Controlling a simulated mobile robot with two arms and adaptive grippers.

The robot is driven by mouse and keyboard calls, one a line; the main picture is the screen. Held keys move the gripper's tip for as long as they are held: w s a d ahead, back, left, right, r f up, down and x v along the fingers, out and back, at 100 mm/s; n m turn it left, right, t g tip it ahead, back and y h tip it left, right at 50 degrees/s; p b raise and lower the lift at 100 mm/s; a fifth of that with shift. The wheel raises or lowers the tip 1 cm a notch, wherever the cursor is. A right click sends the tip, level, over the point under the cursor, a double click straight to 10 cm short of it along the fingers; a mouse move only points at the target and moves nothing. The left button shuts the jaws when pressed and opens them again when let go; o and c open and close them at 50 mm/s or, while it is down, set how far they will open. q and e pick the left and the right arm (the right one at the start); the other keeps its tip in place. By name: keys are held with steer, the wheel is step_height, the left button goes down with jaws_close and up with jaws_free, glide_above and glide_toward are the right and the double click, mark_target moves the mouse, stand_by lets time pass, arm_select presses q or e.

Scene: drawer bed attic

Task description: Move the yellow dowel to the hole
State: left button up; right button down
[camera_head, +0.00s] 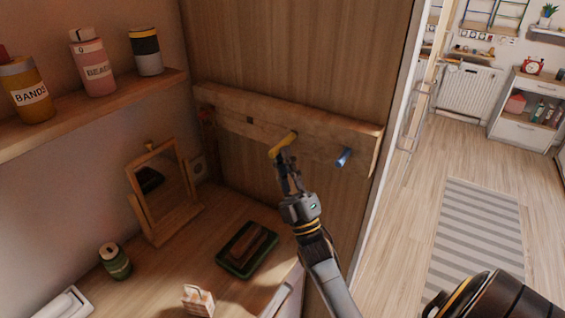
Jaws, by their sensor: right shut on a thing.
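The yellow dowel (284,143) is at the front of a wooden board (325,127) on the wall panel. Its far end meets the board in the picture; I cannot tell whether it sits in a hole or only touches. My right gripper (281,157) reaches up from below and is shut on the dowel's near end. A dark square hole (249,120) shows in the board left of the dowel. A blue dowel (343,157) sticks out of the board to the right. My left gripper is not in view.
Below the board, a counter holds a framed mirror (163,190), a green tray (227,256) with a brown block, and a dark green jar (115,262). A shelf (120,112) with several jars hangs at left. Open floor lies to the right.

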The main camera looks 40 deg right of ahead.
steer(key=shift+w+d+b, duration=0.3)
steer(key=shift+d, duration=0.4)
steer(key=shift+w+d+b, duration=0.25)
steer(key=shift+w+d, duration=0.05)
steer(key=shift+d, duration=0.45)
steer(key=shift+w+d+b, duration=0.3)
steer(key=shift+d, duration=0.4)
steer(key=c, duration=1.3)
jaws_free()
steer(key=shift+o, duration=0.2)
steer(key=v, duration=1.2)
